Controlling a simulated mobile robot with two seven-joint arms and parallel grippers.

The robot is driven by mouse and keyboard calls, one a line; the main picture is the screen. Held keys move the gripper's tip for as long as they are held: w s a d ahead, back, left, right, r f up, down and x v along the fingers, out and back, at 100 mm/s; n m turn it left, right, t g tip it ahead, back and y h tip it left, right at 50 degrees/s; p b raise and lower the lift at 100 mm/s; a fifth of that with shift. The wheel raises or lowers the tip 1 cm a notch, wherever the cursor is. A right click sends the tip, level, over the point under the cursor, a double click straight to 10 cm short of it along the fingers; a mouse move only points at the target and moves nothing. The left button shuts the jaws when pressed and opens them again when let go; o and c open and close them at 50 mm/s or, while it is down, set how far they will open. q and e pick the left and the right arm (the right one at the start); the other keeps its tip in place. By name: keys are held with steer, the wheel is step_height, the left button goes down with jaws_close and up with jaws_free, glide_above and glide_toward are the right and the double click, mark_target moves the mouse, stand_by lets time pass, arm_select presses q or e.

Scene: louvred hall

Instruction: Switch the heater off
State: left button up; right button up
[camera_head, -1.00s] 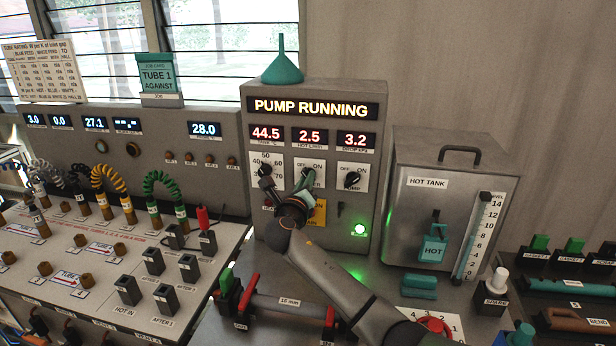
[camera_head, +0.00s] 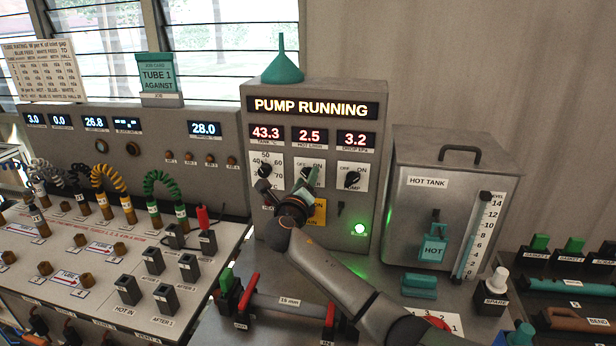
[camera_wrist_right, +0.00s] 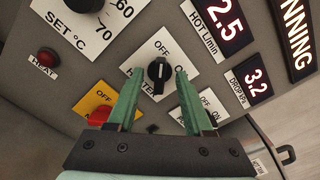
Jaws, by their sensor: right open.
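The heater knob (camera_wrist_right: 159,71) is black, on a white plate marked OFF, ON and HEATER. In the right wrist view its white mark points towards OFF. My right gripper (camera_head: 308,184) is at the control panel (camera_head: 260,104) in the head view and largely hides the knob there. Its green fingers are open, one on each side of the knob, with a visible gap on both sides. The HEAT lamp (camera_wrist_right: 46,57) is dark red and looks unlit. The panel reads PUMP RUNNING and 43.3. My left gripper is not in view.
Close to the heater knob are the set-temperature knob (camera_head: 263,185), the pump knob (camera_head: 352,180) and a red switch on an orange plate (camera_wrist_right: 98,97). A green lamp (camera_head: 360,229) glows. The hot tank (camera_head: 408,205) stands to the right.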

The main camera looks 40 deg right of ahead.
steer(key=v, duration=0.7)
stand_by(0.3)
steer(key=v, duration=1.2)
steer(key=shift+s+a+b, duration=0.15)
steer(key=shift+a+b, duration=0.1)
steer(key=shift+b, duration=0.1)
